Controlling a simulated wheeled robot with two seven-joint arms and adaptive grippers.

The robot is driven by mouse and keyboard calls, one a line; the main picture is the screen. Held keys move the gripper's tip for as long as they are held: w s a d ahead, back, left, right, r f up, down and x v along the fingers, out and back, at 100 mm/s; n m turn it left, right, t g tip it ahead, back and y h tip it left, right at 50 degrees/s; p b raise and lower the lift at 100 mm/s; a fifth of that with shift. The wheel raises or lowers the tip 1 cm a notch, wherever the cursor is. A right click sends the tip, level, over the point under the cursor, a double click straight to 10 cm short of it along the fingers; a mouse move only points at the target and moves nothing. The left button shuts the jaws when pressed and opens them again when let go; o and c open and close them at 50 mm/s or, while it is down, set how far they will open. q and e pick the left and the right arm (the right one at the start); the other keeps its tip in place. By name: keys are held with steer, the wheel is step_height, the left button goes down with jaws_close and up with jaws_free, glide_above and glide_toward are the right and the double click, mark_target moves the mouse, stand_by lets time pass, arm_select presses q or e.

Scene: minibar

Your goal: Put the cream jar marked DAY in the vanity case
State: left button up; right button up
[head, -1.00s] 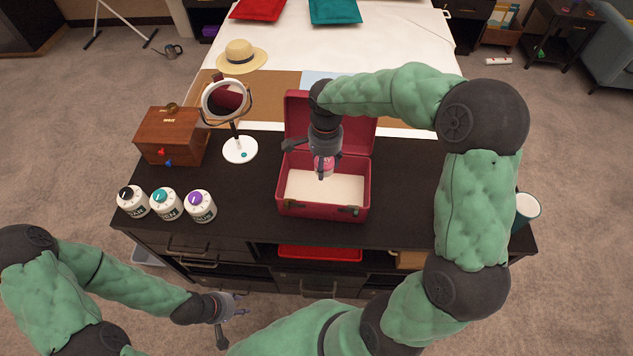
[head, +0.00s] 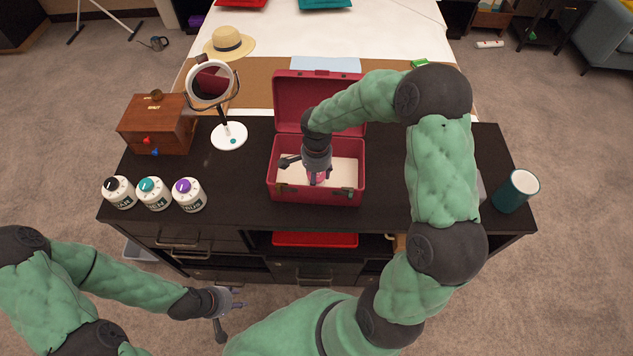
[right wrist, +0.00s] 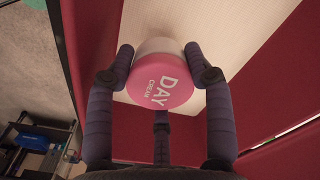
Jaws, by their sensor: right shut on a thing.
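The cream jar (right wrist: 164,80) has a pink lid reading DAY CREAM and a white body. In the right wrist view my right gripper (right wrist: 164,75) is shut on it, with fingers on both sides. The red vanity case (head: 317,190) stands open on the dark counter, its lid raised at the back. In the head view my right gripper (head: 318,178) is inside the case opening, with the pink jar (head: 317,175) low between its fingers. I cannot tell whether the jar touches the pale case floor. My left gripper (head: 232,312) is empty, with its fingers apart, in front of the counter.
Three white jars with black, teal and purple tops (head: 188,195) stand at the counter's left. A wooden box (head: 157,128) and a round mirror (head: 229,135) stand behind them. A teal cup (head: 514,192) is at the right.

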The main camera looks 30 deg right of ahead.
step_height(320, 180, down, 3)
steer(key=shift+f+b, duration=0.15)
steer(key=shift+b, duration=0.2)
steer(key=shift+f, duration=0.1)
steer(key=o, duration=0.9)
steer(key=shift+r, duration=0.25)
step_height(320, 180, up, 12)
steer(key=p, duration=0.3)
steer(key=shift+p, duration=0.4)
